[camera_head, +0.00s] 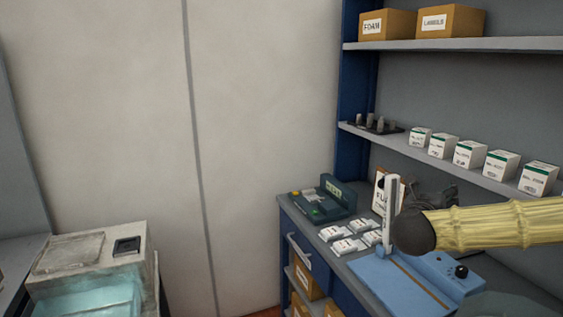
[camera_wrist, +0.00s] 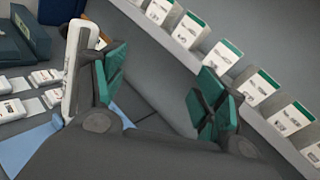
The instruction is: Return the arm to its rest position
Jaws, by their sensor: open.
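My gripper (camera_wrist: 160,88) is open in the wrist view, its teal finger pads apart with nothing between them. In the head view my arm, in a yellow sleeve, reaches in from the right above the bench. The dark gripper (camera_head: 435,190) is partly hidden behind it, in front of the shelf unit. A white upright post (camera_head: 390,208) stands on a blue base plate (camera_head: 385,278) below the arm. The post also shows in the wrist view (camera_wrist: 74,75), left of the left finger; I cannot tell the gap between them.
A row of white boxes (camera_head: 469,154) lines the middle shelf near the gripper. A dark green device (camera_head: 330,200) and several small white packs (camera_head: 348,246) lie on the bench. Cartons (camera_head: 387,25) sit on the top shelf. A grey machine (camera_head: 90,265) stands at left; the space between is open.

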